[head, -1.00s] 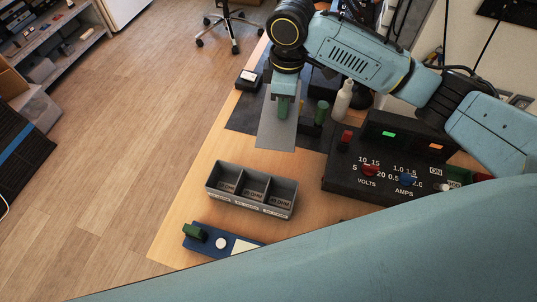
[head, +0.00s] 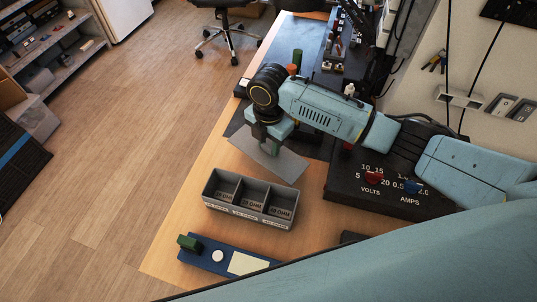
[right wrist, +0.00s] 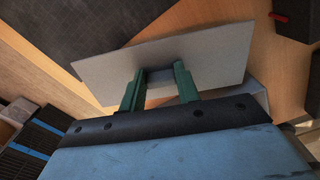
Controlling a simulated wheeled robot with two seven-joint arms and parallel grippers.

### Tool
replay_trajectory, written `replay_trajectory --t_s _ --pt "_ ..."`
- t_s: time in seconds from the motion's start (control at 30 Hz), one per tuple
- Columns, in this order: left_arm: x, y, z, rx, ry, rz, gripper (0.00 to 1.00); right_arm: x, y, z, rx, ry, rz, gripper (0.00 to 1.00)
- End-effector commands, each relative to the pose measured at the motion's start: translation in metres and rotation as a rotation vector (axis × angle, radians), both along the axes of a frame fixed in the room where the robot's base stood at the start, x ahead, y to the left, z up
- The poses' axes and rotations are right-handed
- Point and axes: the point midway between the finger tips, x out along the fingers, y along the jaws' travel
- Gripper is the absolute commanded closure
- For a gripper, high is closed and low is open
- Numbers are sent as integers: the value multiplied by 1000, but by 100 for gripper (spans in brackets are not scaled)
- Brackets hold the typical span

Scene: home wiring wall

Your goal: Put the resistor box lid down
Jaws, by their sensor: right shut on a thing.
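The resistor box lid (head: 285,164) is a thin plain grey plate. It is low over the wooden table, just behind the resistor box; I cannot tell whether it touches the table. My right gripper (head: 270,148) is above the lid. In the right wrist view the green fingers of the right gripper (right wrist: 159,88) are shut on a grip at the middle of the lid (right wrist: 210,55); the grip is mostly hidden between them. The grey resistor box (head: 238,213) stands uncovered, with three labelled compartments open upward. My left gripper is not in view.
A blue board (head: 205,262) with a green block lies in front of the box. A black power supply (head: 345,190) with red and blue knobs stands at the right. A dark mat (head: 322,148) lies behind the lid. Bare table (head: 205,165) shows left of the lid.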

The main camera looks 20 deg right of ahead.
Motion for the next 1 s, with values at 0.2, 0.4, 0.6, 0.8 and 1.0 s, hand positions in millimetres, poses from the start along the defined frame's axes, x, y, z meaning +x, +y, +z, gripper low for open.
replay_trajectory --t_s 0.2,0.4,0.6,0.8,1.0 --pt "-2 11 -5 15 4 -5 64 0 1 -18 1 1 -1 92" --pt "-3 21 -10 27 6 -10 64 0 0 -44 0 0 -1 92" --pt "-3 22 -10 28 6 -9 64 0 0 -44 0 -2 -1 92" --pt "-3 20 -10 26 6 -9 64 0 0 -47 1 -2 -2 64" --pt "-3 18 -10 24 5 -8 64 0 0 -47 1 -1 -1 46"
